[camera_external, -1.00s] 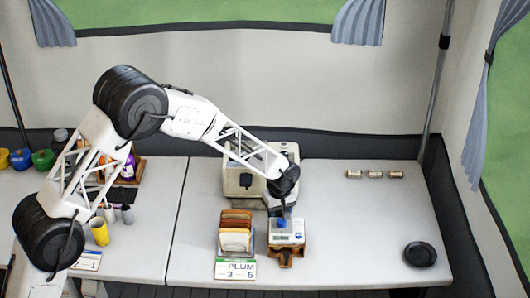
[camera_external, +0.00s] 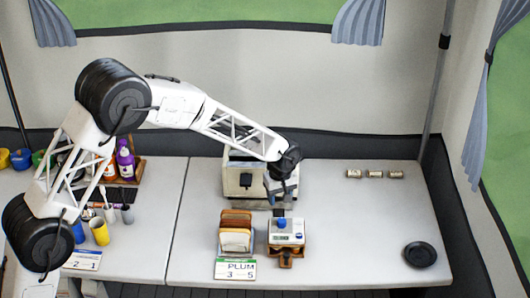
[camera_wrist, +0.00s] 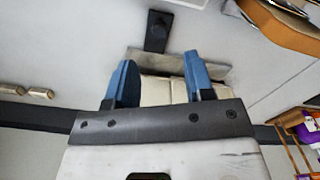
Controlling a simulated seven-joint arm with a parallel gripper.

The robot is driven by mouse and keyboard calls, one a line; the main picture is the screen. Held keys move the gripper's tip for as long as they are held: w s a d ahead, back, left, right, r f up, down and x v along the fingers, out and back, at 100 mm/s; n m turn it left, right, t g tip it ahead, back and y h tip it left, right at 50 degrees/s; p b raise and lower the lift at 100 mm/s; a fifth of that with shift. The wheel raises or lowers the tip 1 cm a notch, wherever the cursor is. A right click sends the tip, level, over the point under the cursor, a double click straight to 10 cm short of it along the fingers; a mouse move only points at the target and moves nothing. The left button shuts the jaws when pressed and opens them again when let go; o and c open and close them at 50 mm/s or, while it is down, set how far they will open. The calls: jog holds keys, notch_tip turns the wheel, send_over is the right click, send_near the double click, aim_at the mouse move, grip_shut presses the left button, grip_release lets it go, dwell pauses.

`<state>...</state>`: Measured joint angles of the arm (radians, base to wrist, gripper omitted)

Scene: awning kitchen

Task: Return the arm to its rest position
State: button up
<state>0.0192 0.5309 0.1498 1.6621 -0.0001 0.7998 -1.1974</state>
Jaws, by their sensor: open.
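My gripper (camera_external: 281,197) hangs from the black wrist joint, in front of the cream toaster-like appliance (camera_external: 246,180). In the wrist view, its two blue fingers (camera_wrist: 158,78) stand apart with nothing held between them. A cream surface shows behind the fingers. My arm is bent, with its elbow high at the left and its forearm reaching right across the table. Below the gripper in the outside view is a small white device with a blue part (camera_external: 287,231), on a brown wooden stand (camera_external: 286,254).
A black round dish (camera_external: 420,254) and several small cylinders (camera_external: 375,174) are at the right. Bottles (camera_external: 125,160) and a yellow cup (camera_external: 99,231) are at the left. The right table is largely clear.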

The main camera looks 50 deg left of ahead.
jog(key=shift+r, duration=0.25)
jog(key=shift+s+r, duration=0.35)
jog(key=shift+r, duration=0.2)
jog(key=s+r+m+t, duration=0.1)
jog(key=s+r+m, duration=0.6)
jog(key=s+r, duration=1.75)
jog(key=s+a+m+t, duration=0.1)
jog(key=s+m, duration=0.5)
jog(key=s, duration=2.9)
jog(key=shift+s+a+r+m+t, duration=0.15)
jog(key=shift+s+r+m+t, duration=0.15)
jog(key=shift+r+m, duration=0.1)
